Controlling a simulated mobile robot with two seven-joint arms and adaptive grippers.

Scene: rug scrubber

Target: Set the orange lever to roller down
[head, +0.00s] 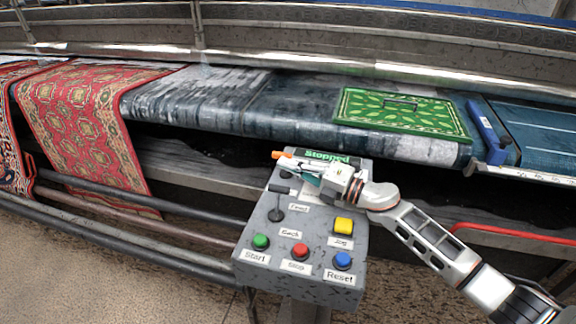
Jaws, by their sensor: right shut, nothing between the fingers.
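The orange lever (283,155) shows at the top left of the grey control panel (255,235), its orange end pointing left. My right gripper (306,173) is shut and empty over the upper part of the panel, just right of and below the orange end. I cannot tell whether its fingertips touch the lever. The gripper hides the lever's base and any position marks beside it. My left gripper is not in view.
The panel has a "Stopped" display (326,156), a black lever (278,190), and green (261,242), red (300,251), blue (343,261) and yellow (343,226) buttons. Behind it lie a red rug (85,110), a green mat (400,112) and a blue-handled tool (484,130).

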